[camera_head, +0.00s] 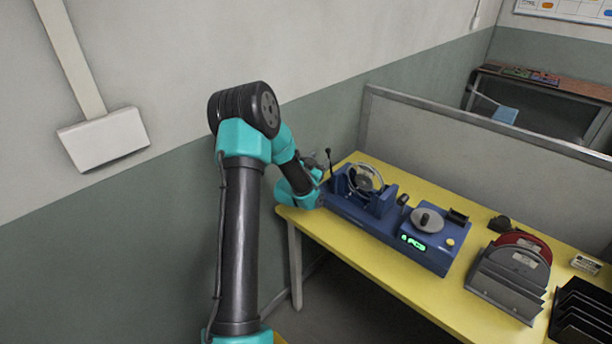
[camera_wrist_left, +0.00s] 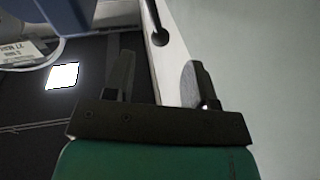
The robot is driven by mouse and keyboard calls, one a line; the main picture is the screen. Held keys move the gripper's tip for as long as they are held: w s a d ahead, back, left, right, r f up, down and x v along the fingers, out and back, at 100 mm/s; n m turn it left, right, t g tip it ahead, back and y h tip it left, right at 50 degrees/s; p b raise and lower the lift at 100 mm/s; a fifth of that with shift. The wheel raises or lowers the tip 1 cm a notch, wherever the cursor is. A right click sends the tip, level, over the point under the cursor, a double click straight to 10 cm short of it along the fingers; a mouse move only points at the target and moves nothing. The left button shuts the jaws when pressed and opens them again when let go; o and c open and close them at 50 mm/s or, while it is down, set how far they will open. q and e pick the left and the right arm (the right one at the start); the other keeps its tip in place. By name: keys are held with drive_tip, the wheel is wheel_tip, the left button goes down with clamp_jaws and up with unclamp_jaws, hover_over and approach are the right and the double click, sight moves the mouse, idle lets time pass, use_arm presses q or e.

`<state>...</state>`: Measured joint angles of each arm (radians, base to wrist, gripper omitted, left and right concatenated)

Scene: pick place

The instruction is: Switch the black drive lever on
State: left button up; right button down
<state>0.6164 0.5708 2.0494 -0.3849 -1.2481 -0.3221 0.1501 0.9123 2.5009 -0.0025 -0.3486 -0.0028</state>
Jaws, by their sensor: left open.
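The black drive lever (camera_head: 329,161) is a thin rod with a small knob, standing at the left end of the blue machine (camera_head: 345,207). In the left wrist view the lever (camera_wrist_left: 157,28) shows its round knob ahead of the fingers, roughly in line with the gap between them. My left gripper (camera_head: 314,163) is beside the lever at the machine's left end, small and partly hidden by my own arm in the head view. In the left wrist view my left gripper (camera_wrist_left: 158,80) is open, with nothing between its fingers. I cannot tell whether it touches the lever.
The machine stands on a yellow table (camera_head: 400,277) and carries a metal wheel (camera_head: 365,179) and a lit green display (camera_head: 413,243). A grey rack (camera_head: 508,283) and a black rack (camera_head: 583,313) stand to the right. A grey partition (camera_head: 470,150) runs behind the table.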

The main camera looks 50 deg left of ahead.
use_arm(q)
drive_tip(key=v, duration=0.8)
drive_tip(key=shift+s, duration=0.35)
drive_tip(key=shift+d, duration=0.1)
drive_tip(key=a+h, duration=0.2)
drive_tip(key=h, duration=0.1)
drive_tip(key=a+r+h, duration=0.1)
drive_tip(key=a+h, duration=0.2)
drive_tip(key=shift+s+a+r+h, duration=0.1)
drive_tip(key=shift+s+a+h, duration=0.15)
drive_tip(key=shift+h, duration=0.05)
drive_tip(key=w, duration=1.1)
drive_tip(key=w+d, duration=0.1)
drive_tip(key=w, duration=0.5)
drive_tip(key=shift+w, duration=0.15)
